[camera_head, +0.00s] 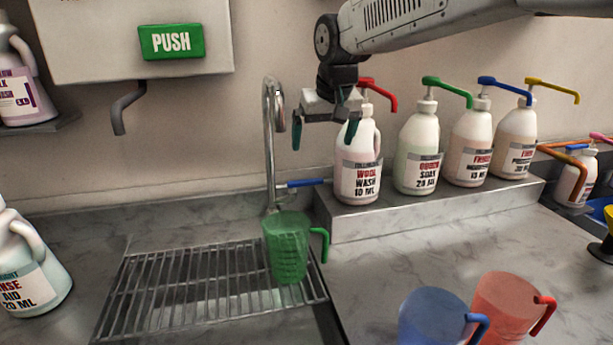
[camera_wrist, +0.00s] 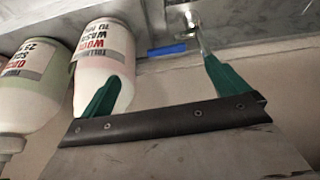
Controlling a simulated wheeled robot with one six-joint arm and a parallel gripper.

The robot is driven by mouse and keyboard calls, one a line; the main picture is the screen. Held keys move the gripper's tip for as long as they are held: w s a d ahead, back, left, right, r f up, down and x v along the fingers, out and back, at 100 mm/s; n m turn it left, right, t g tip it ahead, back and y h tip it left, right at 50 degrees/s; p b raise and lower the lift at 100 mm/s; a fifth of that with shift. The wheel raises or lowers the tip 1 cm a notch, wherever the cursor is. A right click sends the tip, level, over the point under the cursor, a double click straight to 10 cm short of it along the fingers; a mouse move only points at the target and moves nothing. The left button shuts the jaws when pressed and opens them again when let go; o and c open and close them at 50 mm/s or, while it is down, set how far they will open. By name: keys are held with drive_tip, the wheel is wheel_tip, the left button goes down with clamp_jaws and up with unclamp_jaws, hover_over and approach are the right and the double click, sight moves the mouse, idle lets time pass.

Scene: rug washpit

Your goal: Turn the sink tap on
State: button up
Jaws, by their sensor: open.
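The sink tap (camera_head: 270,140) is a tall chrome gooseneck behind the drain grate. Its blue lever (camera_head: 305,183) sticks out to the right from low on its stem. The lever also shows in the wrist view (camera_wrist: 167,50), beyond the fingertips and between them. A green measuring jug (camera_head: 287,246) stands on the grate under the spout. My gripper (camera_head: 324,140) is open and empty, with green fingers pointing down. It is above the lever and apart from it, in front of the wool wash bottle (camera_head: 357,165) in the picture. The wrist view shows the tap base (camera_wrist: 190,18) near the right finger.
Several pump bottles stand on a grey ledge (camera_head: 430,210) right of the tap, the wool wash bottle closest to the lever. A blue jug (camera_head: 432,318) and a red jug (camera_head: 508,305) stand at the front right. A dispenser with a green PUSH button (camera_head: 171,41) hangs at the upper left.

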sight(306, 181)
drive_tip(key=shift+m, duration=0.3)
drive_tip(key=w+x, duration=0.1)
drive_tip(key=x, duration=0.4)
drive_tip(key=w+a+r+x, duration=0.1)
drive_tip(key=x, duration=0.4)
drive_tip(key=a+x, duration=0.1)
drive_tip(key=x, duration=0.5)
drive_tip(key=shift+w+r, duration=0.15)
drive_tip(key=shift+w, duration=0.25)
drive_tip(key=shift+c, duration=0.3)
